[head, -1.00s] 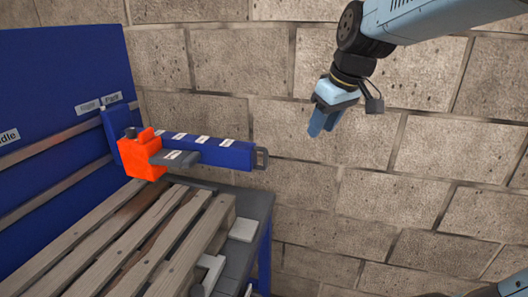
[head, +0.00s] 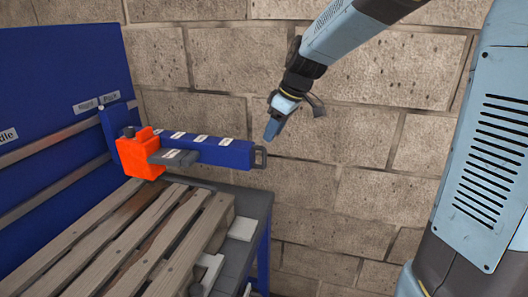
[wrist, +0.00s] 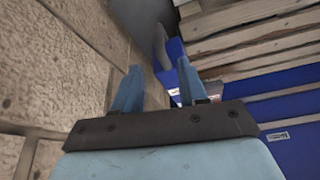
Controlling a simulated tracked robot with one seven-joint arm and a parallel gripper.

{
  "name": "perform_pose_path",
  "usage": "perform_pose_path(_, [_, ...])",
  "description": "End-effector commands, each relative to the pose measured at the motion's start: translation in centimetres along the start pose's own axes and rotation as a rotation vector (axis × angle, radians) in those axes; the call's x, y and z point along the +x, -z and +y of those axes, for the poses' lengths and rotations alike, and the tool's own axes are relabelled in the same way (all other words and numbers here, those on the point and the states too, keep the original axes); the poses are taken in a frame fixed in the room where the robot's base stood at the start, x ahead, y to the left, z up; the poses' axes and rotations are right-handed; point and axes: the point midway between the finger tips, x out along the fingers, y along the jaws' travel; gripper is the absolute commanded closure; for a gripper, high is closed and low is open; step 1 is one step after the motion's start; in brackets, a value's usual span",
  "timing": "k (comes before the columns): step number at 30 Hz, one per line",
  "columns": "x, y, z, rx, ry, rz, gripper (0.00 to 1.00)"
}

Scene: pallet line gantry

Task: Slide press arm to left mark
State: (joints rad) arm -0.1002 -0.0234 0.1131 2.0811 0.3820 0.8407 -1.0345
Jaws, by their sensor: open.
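The blue press arm (head: 215,151) sticks out to the right above the bench, with several white labels along its top. A dark grey loop handle (head: 260,158) is at its right end. An orange-red block (head: 139,157) with a grey tongue sits at its left end. My gripper (head: 271,136) is just above and right of the handle, apart from it, pointing down. In the wrist view its two blue fingers (wrist: 158,90) are spread with nothing between them.
A wooden slatted pallet (head: 160,235) lies on the grey bench (head: 252,203) below the arm. A blue panel (head: 60,110) with small labels stands at left. A block wall (head: 380,190) is close behind. Open space lies right of the bench.

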Motion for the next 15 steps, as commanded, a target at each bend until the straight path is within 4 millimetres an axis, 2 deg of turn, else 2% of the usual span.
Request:
perform_pose_path(3, [2.3, -0.1, -0.1, 0.000, 0.004, -0.003, 0.58])
perform_pose_path(9, [5.5, -0.1, -0.1, 0.000, 0.002, -0.002, 0.58])
perform_pose_path(15, [7.6, 0.0, 0.0, 0.000, 0.001, -0.001, 0.58])
